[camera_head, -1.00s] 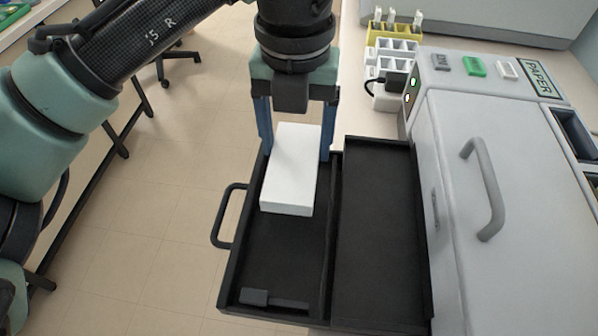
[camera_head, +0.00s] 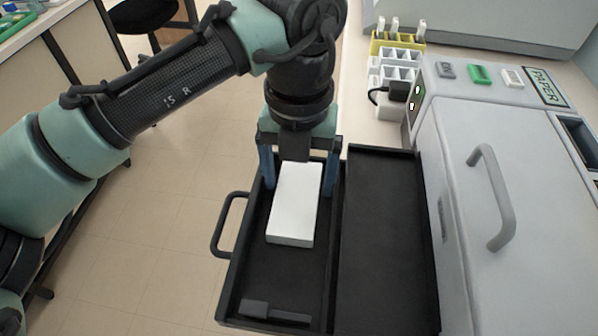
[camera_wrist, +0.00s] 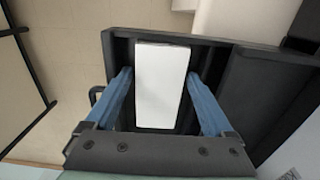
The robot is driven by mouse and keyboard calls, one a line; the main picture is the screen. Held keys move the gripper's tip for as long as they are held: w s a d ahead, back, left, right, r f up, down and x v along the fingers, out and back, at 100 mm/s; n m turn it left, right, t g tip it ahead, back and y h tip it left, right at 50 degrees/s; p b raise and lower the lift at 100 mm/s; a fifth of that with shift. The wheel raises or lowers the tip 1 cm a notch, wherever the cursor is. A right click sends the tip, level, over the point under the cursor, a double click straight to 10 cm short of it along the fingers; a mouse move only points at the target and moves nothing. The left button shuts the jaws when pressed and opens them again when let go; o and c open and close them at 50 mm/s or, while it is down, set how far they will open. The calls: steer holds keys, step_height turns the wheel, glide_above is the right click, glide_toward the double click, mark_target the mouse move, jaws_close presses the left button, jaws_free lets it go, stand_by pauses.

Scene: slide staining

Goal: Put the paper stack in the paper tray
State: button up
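The white paper stack (camera_head: 293,210) is a flat rectangular block over the left compartment of the open black paper tray (camera_head: 262,270). The stack's outline is inside the compartment's walls. I cannot tell whether its underside touches the tray floor.
A small dark bar (camera_head: 275,311) lies at the near end of the left compartment. The right compartment (camera_head: 385,240) is empty. A grey machine (camera_head: 470,180) labelled PAPER, with a handle (camera_head: 492,200), stands to the right. White and yellow racks (camera_head: 397,50) stand behind.

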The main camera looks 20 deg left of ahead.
mark_target(299, 183)
steer(key=shift+r, duration=0.1)
step_height(299, 183, up, 12)
steer(key=p, duration=0.2)
stand_by(0.4)
stand_by(0.4)
